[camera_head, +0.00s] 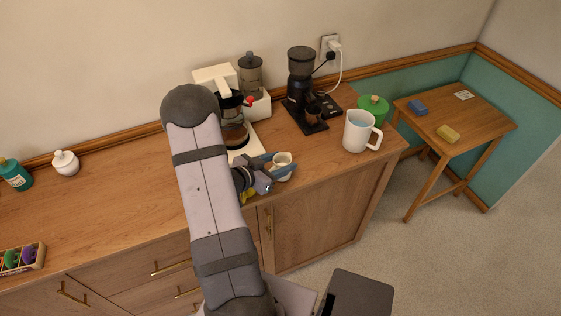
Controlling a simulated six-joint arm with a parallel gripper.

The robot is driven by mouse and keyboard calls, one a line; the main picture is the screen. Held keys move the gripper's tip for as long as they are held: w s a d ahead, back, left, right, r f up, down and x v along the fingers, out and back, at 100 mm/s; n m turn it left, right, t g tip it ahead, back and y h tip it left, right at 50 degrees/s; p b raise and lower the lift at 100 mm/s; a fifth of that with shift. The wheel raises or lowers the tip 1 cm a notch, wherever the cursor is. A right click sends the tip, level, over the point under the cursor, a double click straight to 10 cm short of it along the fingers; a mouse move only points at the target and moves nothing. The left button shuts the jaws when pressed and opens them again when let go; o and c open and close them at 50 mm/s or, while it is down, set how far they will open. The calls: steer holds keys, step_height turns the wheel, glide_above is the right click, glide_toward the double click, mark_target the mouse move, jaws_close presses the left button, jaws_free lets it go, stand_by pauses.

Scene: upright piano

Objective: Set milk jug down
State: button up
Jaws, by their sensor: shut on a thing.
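A small cream-white jug (284,160), which I take to be the milk jug, is between the fingers of my gripper (280,167) near the front edge of the wooden counter (120,190). My gripper is shut on it, with one bluish finger on each side. The jug looks upright, and its open top shows. The fingers hide part of its body. I cannot tell whether its base touches the counter.
A white coffee maker (215,76) with a glass carafe stands behind, partly hidden by my arm. A blender (251,78), black grinder (301,85), large white pitcher (356,132) and green pot (374,106) stand rightward. Counter is clear between jug and pitcher.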

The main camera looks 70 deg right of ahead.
steer(key=shift+f, duration=0.15)
steer(key=o, duration=1.2)
steer(key=shift+r, duration=0.2)
steer(key=b+v, duration=0.2)
steer(key=v, duration=1)
